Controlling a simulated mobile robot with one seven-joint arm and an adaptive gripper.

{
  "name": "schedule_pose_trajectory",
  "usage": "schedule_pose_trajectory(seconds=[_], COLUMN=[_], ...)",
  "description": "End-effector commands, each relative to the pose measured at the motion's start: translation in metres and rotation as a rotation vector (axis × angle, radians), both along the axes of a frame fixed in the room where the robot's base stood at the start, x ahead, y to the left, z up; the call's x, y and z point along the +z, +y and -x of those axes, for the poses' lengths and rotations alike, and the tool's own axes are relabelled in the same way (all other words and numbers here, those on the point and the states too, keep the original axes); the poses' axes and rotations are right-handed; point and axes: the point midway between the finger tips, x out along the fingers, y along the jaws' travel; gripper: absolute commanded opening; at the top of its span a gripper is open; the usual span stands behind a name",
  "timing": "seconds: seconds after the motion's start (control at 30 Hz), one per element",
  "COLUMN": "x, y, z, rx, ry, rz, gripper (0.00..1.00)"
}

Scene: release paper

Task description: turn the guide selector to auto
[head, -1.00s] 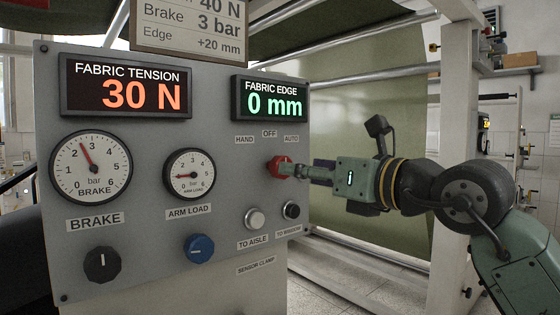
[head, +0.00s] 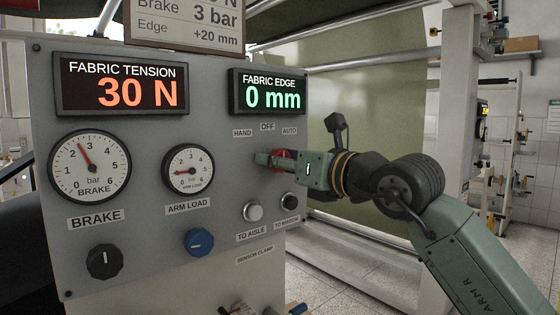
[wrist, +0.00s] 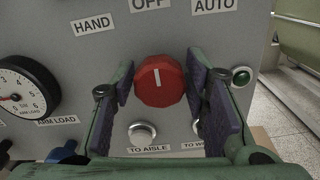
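The red guide selector knob (head: 282,155) sits on the grey panel (head: 215,140) below the labels HAND, OFF and AUTO. In the wrist view the red knob (wrist: 160,88) has a white line pointing up, about at the OFF label (wrist: 150,4). The AUTO label (wrist: 213,5) is up and right of it, the HAND label (wrist: 93,24) up and left. My gripper (head: 268,159) is at the knob, partly hiding it in the head view. The wrist view shows my gripper (wrist: 161,97) open, with one finger on each side of the knob; contact is unclear.
The TO AISLE button (head: 252,211) and the TO WINDOW button (head: 288,201) are just below. The blue arm load knob (head: 199,242) and black brake knob (head: 104,261) are lower left. Fabric (head: 385,130) hangs behind my arm.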

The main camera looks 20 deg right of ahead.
Motion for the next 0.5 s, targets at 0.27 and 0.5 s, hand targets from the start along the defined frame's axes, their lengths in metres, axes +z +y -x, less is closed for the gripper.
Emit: schedule_pose_trajectory(seconds=[0.27, 0.5], x=[0.0001, 0.0001], y=[-0.0001, -0.0002], z=[0.0002, 0.0001], rx=[0.0, 0.0], ry=[0.0, 0.0], rz=[0.0, 0.0], gripper=[0.2, 0.06])
